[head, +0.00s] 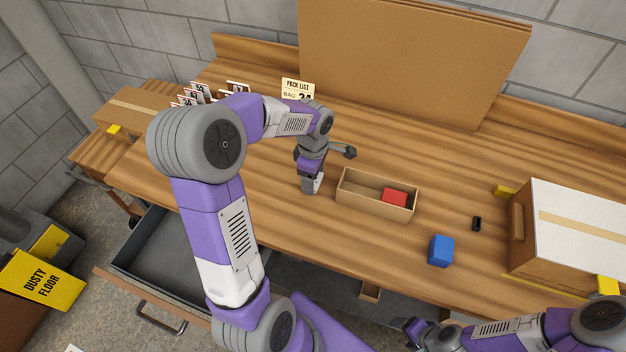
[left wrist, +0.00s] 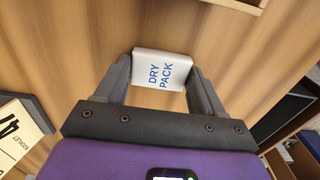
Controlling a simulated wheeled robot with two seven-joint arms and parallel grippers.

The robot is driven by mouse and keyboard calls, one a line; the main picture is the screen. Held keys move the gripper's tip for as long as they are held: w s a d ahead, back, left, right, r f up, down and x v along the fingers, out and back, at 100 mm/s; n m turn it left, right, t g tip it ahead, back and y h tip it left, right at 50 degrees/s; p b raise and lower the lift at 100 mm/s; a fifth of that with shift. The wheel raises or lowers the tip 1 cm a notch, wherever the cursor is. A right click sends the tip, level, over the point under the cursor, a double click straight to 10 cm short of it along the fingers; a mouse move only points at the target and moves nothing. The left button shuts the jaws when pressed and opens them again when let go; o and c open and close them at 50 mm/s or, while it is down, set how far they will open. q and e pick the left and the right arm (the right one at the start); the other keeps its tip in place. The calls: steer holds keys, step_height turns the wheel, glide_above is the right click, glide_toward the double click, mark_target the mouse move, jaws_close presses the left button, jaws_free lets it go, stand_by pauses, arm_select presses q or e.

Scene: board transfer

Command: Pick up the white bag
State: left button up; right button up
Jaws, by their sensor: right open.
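The white bag (left wrist: 162,70), printed DRY PACK, sits between the two fingers of my left gripper (left wrist: 162,80) in the left wrist view. The fingers flank its two sides; I cannot tell whether they press on it. In the head view my left gripper (head: 311,184) points down at the table just left of the cardboard tray, and a small part of the bag (head: 319,183) shows beside it. The rest is hidden by the gripper. My right gripper (head: 408,327) is open at the bottom of the head view, in front of the table, away from the bag.
The open cardboard tray (head: 352,190) holds a red block (head: 395,197). A blue block (head: 440,251) and a small black item (head: 477,224) lie to its right, near a large box (head: 530,250). A pack list card (head: 297,90) stands behind. A drawer (head: 150,255) is open at left.

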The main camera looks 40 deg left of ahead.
arm_select(q)
steer(key=shift+c, duration=1.3)
steer(key=shift+r, duration=0.15)
step_height(320, 180, up, 10)
steer(key=p, duration=0.2)
steer(key=shift+p, duration=0.4)
